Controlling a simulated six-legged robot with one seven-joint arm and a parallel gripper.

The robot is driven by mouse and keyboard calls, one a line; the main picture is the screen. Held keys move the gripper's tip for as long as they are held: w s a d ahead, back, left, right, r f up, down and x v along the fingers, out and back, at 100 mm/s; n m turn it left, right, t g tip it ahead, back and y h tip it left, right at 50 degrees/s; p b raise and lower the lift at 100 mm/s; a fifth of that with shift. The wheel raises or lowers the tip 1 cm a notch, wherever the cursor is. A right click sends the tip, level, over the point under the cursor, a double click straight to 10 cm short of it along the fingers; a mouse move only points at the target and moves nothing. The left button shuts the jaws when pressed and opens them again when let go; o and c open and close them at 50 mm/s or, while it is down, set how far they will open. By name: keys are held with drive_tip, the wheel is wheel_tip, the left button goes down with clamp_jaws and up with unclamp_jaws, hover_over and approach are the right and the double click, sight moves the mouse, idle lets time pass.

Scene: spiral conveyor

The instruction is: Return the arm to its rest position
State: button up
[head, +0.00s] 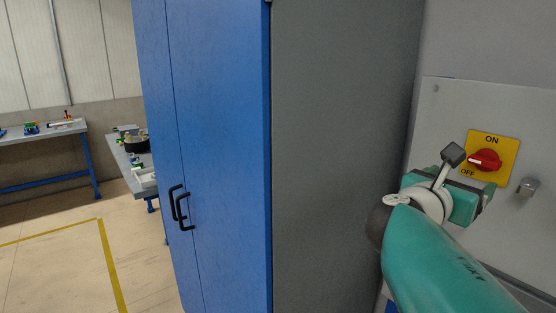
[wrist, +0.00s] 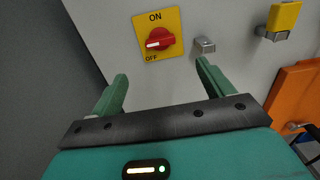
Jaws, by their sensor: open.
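My gripper (wrist: 162,88) is open and empty in the wrist view, with its two green fingers spread apart. Ahead of it is a red rotary switch (wrist: 160,41) on a yellow ON/OFF plate (wrist: 172,20), mounted on a grey panel. The fingers are below the switch in the picture and apart from it. In the head view my teal arm reaches in from the lower right. Its end is close to the same red switch (head: 484,160), whose pointer is toward OFF. The fingertips are hard to make out there.
A tall blue cabinet (head: 222,130) with a grey side (head: 340,130) stands left of my arm. A small metal latch (head: 526,186) is right of the switch. Workbenches (head: 50,180) stand at the far left, with open floor (head: 50,260) before them. An orange part (wrist: 295,95) shows at right.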

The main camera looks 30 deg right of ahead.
drive_tip(key=w+a+f+m+t+y, duration=0.1)
drive_tip(key=w+a+f+m+y, duration=0.2)
drive_tip(key=a+f+m+y, duration=0.4)
drive_tip(key=w+a+f+m+t+y, duration=0.1)
drive_tip(key=w+a+f+m+y, duration=0.15)
drive_tip(key=a+f+m, duration=0.5)
drive_tip(key=a+f+m+y, duration=0.2)
drive_tip(key=a+f+y, duration=0.2)
drive_tip(key=a, duration=0.6)
drive_tip(key=a+f+m+y, duration=0.3)
drive_tip(key=a+f+y, duration=0.1)
drive_tip(key=a, duration=0.7)
drive_tip(key=shift+f+t, duration=0.3)
drive_tip(key=shift+t, duration=0.1)
drive_tip(key=shift+w+m, duration=0.15)
drive_tip(key=shift+m, duration=0.1)
drive_tip(key=c, duration=1)
drive_tip(key=shift+o, duration=0.2)
drive_tip(key=shift+d, duration=0.15)
